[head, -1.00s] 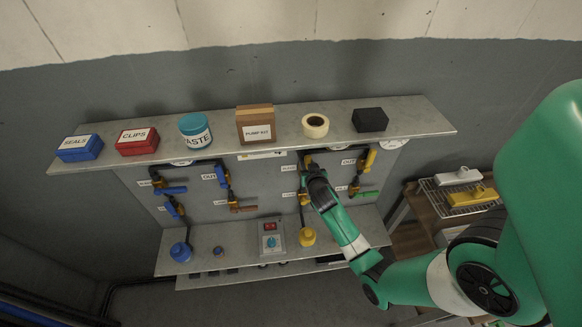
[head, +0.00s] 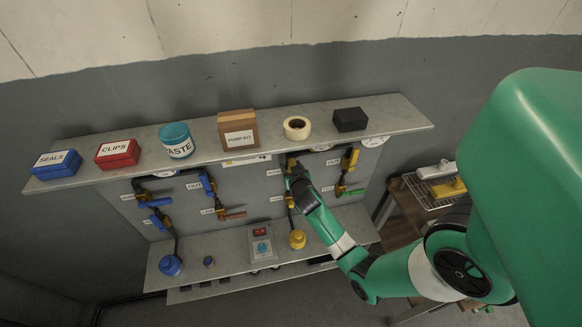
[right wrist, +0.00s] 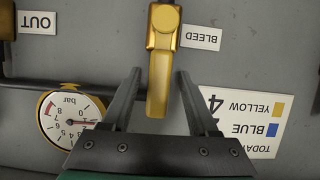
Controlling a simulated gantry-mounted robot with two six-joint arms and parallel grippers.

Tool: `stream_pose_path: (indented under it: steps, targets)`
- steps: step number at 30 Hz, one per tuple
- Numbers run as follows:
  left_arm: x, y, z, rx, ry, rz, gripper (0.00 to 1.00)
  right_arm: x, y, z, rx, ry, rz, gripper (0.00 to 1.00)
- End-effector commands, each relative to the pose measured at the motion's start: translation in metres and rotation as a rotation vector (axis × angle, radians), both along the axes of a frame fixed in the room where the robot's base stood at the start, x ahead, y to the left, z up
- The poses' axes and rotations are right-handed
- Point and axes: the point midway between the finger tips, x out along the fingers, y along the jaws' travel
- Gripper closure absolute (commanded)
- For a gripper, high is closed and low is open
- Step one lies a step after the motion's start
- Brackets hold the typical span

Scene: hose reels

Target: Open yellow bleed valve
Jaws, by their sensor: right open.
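The yellow bleed valve handle (right wrist: 160,75) points down in the right wrist view, beside a white BLEED label (right wrist: 201,38). My right gripper (right wrist: 159,76) is open, with one finger on each side of the handle's lower part. Small gaps show between the fingers and the handle, so it is not gripped. In the head view my right gripper (head: 294,174) is at the upper part of the board's right half, and it hides most of this valve. My left gripper is not in view.
A pressure gauge (right wrist: 72,118) and a TODAY sign (right wrist: 240,122) flank the fingers. A shelf (head: 397,115) with boxes, a jar and a tape roll (head: 297,128) overhangs the board. A yellow knob-like part (head: 297,239) stands on the lower shelf (head: 200,253).

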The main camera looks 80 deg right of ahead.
Motion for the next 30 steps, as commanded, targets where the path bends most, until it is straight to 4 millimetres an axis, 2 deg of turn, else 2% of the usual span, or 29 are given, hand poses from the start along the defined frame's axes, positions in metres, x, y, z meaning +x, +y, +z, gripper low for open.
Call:
stream_pose_path:
  steps: [5, 8, 17, 21, 30]
  targets:
    - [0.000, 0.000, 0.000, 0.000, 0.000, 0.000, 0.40, -0.001, 0.004, 0.001, 0.001, 0.000, 0.000, 0.40]
    - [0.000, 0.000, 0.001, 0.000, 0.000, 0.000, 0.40, -0.004, 0.015, 0.006, 0.000, -0.001, 0.002, 0.40]
    - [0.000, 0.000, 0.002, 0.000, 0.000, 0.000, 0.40, -0.024, 0.076, 0.032, 0.000, -0.001, 0.004, 0.40]
    - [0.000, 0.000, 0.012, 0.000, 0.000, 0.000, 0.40, -0.031, 0.095, 0.043, 0.001, 0.003, 0.003, 0.40]
    - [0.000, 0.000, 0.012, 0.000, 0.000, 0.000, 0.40, -0.034, 0.102, 0.044, 0.000, 0.000, 0.000, 0.40]
